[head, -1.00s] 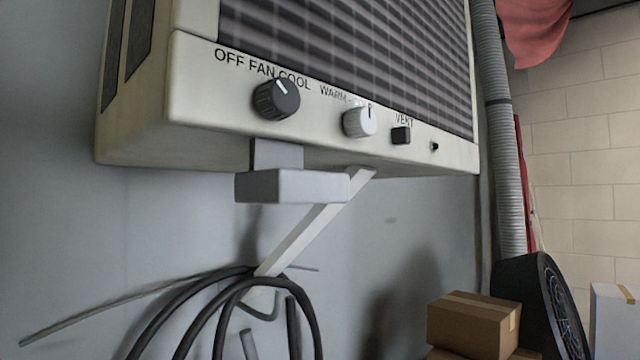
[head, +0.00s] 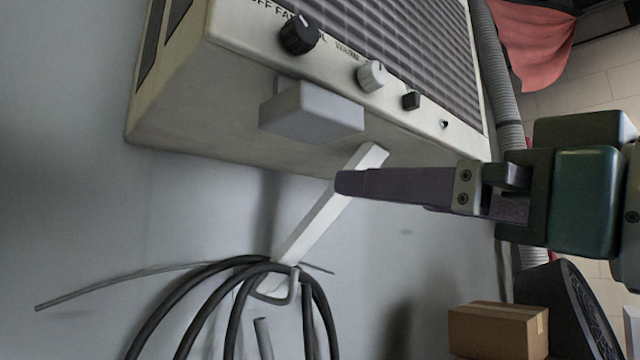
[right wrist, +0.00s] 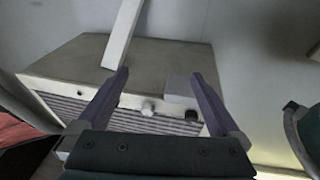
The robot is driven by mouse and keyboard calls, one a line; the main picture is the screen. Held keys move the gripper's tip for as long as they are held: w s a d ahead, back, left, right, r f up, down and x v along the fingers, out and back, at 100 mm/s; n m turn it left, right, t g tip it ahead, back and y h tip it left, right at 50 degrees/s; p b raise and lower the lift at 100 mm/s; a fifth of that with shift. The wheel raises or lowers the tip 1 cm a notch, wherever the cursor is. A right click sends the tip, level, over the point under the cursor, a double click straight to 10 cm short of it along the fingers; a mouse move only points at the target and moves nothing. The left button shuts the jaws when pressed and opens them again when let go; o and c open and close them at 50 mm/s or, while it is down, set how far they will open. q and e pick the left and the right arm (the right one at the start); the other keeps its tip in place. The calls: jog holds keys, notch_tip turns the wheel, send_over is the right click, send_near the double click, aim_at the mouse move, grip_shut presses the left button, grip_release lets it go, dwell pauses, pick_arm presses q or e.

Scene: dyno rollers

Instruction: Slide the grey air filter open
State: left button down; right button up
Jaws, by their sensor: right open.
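The grey air filter (head: 312,110) shows as a block-shaped grey handle sticking out from under the front edge of the beige air unit (head: 235,130). It also shows in the right wrist view as a grey block (right wrist: 178,88) at the unit's edge. My right gripper (head: 345,183) comes in from the right, below the unit, with its tips to the right of and lower than the handle. In the right wrist view its two fingers (right wrist: 161,75) are spread wide, with the handle beyond and between them. Nothing is held. My left gripper is not in view in the head view.
A slanted white brace (head: 325,215) runs from the wall to the unit's underside, by my right fingertips. Black looped cables (head: 180,310) hang lower left. A dark knob (head: 300,35) and a white knob (head: 372,76) stick out above the handle. A cardboard box (head: 498,328) is lower right.

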aim_at(312, 102)
jog(key=r+n+y, duration=0.1)
jog(key=s+a+r+n+y, duration=0.1)
jog(key=r+y, duration=0.1)
jog(key=s+a+r+n+g+y, duration=0.1)
jog(key=shift+s+a+r+y+b, duration=0.2)
jog(key=shift+r+y+b, duration=0.1)
jog(key=shift+r+b, duration=0.1)
jog(key=p+x, duration=0.4)
jog(key=x, duration=0.1)
jog(key=p+x, duration=0.2)
jog(key=x, duration=0.1)
jog(key=shift+r, duration=0.35)
jog(key=shift+w+a+p, duration=0.35)
jog(key=shift+w+a, duration=0.1)
jog(key=shift+a, duration=0.05)
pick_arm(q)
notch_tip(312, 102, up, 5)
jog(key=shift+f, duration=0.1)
pick_arm(e)
jog(key=shift+c, duration=0.2)
grip_shut()
